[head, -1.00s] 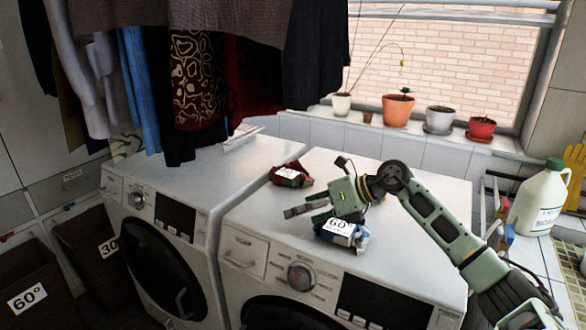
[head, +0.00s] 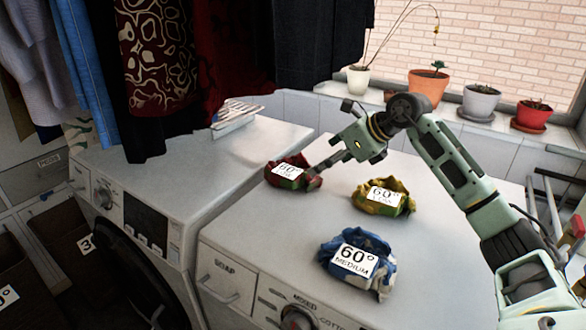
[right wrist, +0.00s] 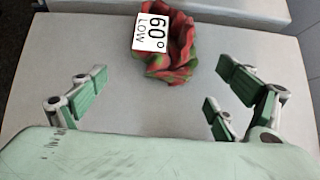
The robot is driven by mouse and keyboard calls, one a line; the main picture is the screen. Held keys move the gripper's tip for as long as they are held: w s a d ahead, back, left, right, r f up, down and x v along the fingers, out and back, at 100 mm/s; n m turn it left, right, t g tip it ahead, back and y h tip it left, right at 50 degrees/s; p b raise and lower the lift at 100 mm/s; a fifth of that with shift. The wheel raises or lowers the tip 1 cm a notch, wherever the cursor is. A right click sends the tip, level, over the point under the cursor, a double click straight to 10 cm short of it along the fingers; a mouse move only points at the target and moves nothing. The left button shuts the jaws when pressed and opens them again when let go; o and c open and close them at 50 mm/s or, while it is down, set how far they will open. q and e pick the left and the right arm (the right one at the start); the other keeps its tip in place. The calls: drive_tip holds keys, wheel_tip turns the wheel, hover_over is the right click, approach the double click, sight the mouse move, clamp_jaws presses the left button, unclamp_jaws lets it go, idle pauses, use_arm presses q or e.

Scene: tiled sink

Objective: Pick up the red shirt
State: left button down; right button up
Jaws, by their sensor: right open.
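The red shirt (head: 290,172) is a crumpled red and green bundle with a white "60° LOW" label. It lies on top of the right washing machine, near its back left edge. My right gripper (head: 318,172) is just to the right of it in the head view. In the right wrist view the shirt (right wrist: 168,58) lies ahead of the open fingers of my right gripper (right wrist: 160,95), roughly centred between them. Nothing is between the fingers. My left gripper is in neither view.
A yellow bundle (head: 384,197) and a blue bundle (head: 358,262) lie on the same machine (head: 250,240). A white rack (head: 236,117) stands on the left machine (head: 170,165). Clothes (head: 160,60) hang above it. Potted plants (head: 428,85) line the windowsill.

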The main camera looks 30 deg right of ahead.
drive_tip(key=p, duration=0.2)
approach(286, 162)
drive_tip(key=shift+s+f, duration=0.1)
drive_tip(key=shift+f, duration=0.65)
drive_tip(key=shift+w+a+f, duration=0.1)
drive_tip(key=shift+w+a, duration=0.2)
drive_tip(key=shift+w, duration=0.25)
drive_tip(key=shift+w+a+f, duration=0.1)
drive_tip(key=shift+w+a, duration=0.2)
drive_tip(key=shift+w, duration=0.3)
drive_tip(key=p+x, duration=0.1)
drive_tip(key=x, duration=0.3)
drive_tip(key=shift+w+a+f, duration=0.1)
drive_tip(key=shift+w+f, duration=0.15)
drive_tip(key=shift+f, duration=0.1)
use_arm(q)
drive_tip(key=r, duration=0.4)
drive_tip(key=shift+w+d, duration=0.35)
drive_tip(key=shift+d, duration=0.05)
